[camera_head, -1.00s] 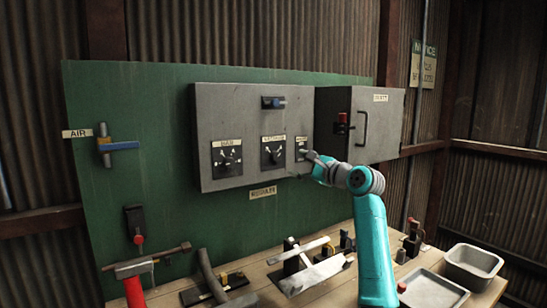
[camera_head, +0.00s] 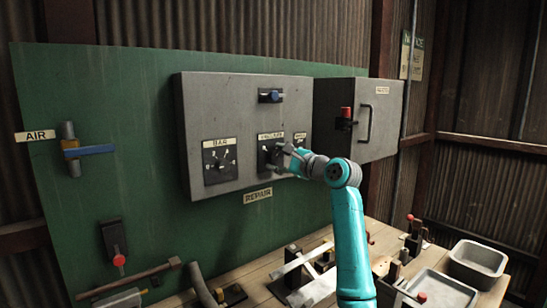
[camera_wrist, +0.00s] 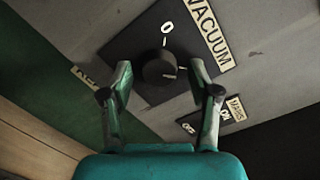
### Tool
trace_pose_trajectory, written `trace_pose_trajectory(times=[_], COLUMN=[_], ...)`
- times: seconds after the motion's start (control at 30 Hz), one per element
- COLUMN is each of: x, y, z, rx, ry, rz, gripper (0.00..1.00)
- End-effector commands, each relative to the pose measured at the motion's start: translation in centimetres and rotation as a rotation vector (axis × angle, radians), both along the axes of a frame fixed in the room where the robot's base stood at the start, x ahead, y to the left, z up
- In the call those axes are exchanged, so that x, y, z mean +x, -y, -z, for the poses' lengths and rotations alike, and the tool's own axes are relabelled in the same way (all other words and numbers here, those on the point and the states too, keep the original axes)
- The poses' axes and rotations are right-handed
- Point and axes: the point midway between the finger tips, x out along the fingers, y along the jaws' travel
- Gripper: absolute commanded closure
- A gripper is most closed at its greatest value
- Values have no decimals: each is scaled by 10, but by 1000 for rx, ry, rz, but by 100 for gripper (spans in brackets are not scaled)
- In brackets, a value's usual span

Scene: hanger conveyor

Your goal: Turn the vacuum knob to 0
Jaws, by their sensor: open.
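The vacuum knob (camera_wrist: 160,69) is a round dark knob on a black plate, with a "VACUUM" label (camera_wrist: 208,32) beside it in the wrist view. A "0" mark (camera_wrist: 166,29) shows on the plate, with a white tick between it and the knob. A light line on the knob's face points right in that view, away from the "0". My gripper (camera_wrist: 161,75) is open, with one finger on each side of the knob; I cannot tell whether they touch it. In the head view my gripper (camera_head: 284,154) is at the middle dial plate (camera_head: 266,160) and partly hides it.
The grey panel (camera_head: 245,102) also carries a "BAR" dial (camera_head: 220,160) at left and a blue switch (camera_head: 271,96) above. A grey cabinet (camera_head: 390,125) stands to the right. Tools and metal trays (camera_head: 477,262) lie on the bench below.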

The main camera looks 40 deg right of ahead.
Motion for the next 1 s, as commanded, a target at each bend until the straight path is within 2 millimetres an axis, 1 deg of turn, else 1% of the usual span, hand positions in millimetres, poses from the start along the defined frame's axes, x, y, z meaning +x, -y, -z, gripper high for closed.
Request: trace_pose_trajectory(times=[0.13,0.17,0.2,0.27,0.3,0.37,0.4,0.73,0.87,1.0], x=[0,0,0,0,0,0,0,0,0,0], y=[0,0,0,0,0,0,0,0,0,-1], z=[0,0,0,0,0,0,0,0,-1,-1], rx=[0,0,0,0,0,0,0,-42,-105,-209], ry=[0,0,0,0,0,0,0,1,3,8], rz=[0,0,0,0,0,0,0,-1,-1,-1], gripper=[39,44,54,69,79,94,99,99,99,99])
